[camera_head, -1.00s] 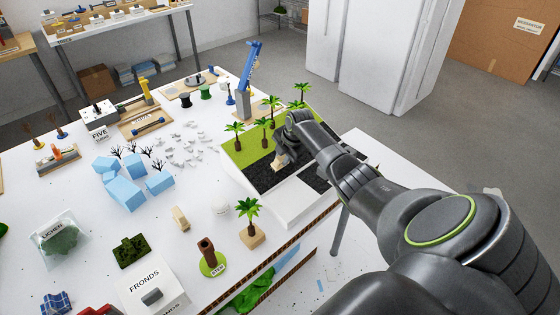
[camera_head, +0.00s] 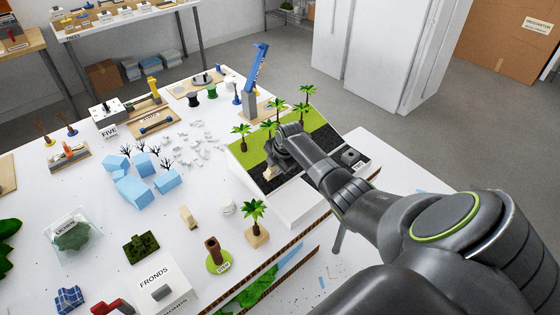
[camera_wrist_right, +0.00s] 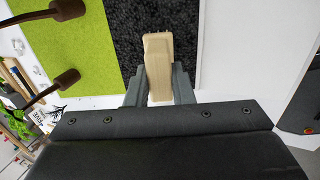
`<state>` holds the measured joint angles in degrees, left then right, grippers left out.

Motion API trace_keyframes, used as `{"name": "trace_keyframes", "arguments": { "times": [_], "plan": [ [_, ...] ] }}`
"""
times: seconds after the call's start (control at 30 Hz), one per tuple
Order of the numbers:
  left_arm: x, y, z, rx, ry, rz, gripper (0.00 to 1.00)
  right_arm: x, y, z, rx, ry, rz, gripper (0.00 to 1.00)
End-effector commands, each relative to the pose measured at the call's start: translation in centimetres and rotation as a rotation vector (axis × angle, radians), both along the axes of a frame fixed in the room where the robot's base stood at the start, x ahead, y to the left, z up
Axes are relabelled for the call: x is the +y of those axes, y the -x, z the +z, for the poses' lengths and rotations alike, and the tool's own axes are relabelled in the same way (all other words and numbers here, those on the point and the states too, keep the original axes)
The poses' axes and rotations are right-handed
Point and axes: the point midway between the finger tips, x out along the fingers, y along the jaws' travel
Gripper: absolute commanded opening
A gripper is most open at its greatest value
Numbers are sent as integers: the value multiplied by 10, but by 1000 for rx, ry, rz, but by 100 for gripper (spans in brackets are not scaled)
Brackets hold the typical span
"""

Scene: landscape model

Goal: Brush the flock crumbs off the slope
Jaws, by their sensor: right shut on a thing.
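The slope is a tilted board with a bright green strip (camera_head: 242,155) and a black granular strip (camera_head: 254,172), with small palm trees standing on the green. My right gripper (camera_head: 277,162) is over the black strip, near its left end. It is shut on a pale wooden brush handle (camera_head: 267,174), which also shows in the right wrist view (camera_wrist_right: 158,65) between both fingers, over the black strip's edge. Separate flock crumbs cannot be made out on the black. My left gripper is out of view.
A loose palm on a wooden block (camera_head: 256,236) and a brown stem on a green disc (camera_head: 214,256) stand before the slope. A blue crane (camera_head: 255,75) rises behind it. Light-blue blocks (camera_head: 133,188) and white bits (camera_head: 190,145) lie to the left.

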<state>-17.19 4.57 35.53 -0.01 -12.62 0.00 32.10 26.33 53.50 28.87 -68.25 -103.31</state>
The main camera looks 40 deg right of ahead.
Motion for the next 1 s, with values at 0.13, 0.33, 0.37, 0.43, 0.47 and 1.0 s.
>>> {"name": "trace_keyframes", "arguments": {
  "times": [0.13, 0.33, 0.37, 0.43, 0.47, 1.0],
  "plan": [
    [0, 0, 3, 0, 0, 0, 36, 7, 1, -1, 1, -3, 0, 0],
    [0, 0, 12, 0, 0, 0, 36, 18, 2, 1, 2, -4, 0, 0],
    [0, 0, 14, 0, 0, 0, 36, 21, 2, 1, 2, -5, 1, 0],
    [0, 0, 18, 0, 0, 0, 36, 27, 3, 2, 2, -6, 1, 0],
    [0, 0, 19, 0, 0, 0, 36, 30, 3, 2, 2, -5, 1, 0],
    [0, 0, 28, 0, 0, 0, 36, 36, 5, 7, 1, -1, -1, 0]
  ]
}}
